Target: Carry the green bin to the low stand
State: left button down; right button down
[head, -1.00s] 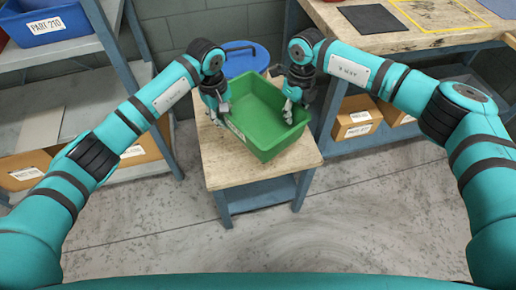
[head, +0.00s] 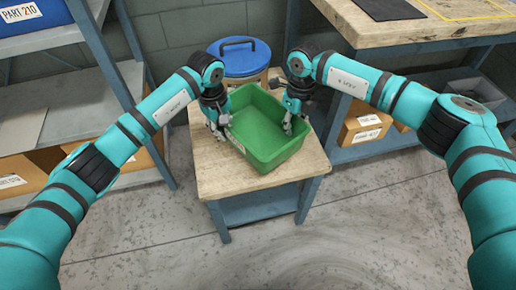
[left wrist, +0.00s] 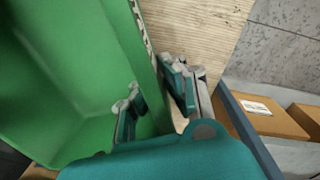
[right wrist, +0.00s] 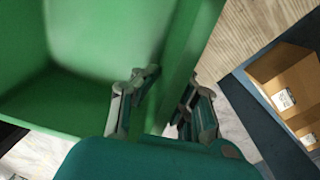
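The green bin (head: 268,138) is upright over the wooden top of the low stand (head: 218,180), and its base appears to rest on it. My left gripper (head: 220,124) has one finger inside and one outside the bin's left wall; the wall also runs between the fingers in the left wrist view (left wrist: 154,92). My right gripper (head: 292,117) straddles the right wall the same way, as the right wrist view (right wrist: 168,88) shows. Both appear shut on the walls. The bin looks empty. Its underside is hidden.
A blue-lidded drum (head: 240,55) stands close behind the stand. A workbench (head: 400,35) with boxes (head: 365,120) below is at right. A shelf rack (head: 70,35) with a blue bin (head: 30,22) is at left. The floor in front is clear.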

aim_at(226, 146)
pick_arm(q)
jog(key=shift+f, duration=0.15)
pick_arm(e)
jog(key=shift+f, duration=0.15)
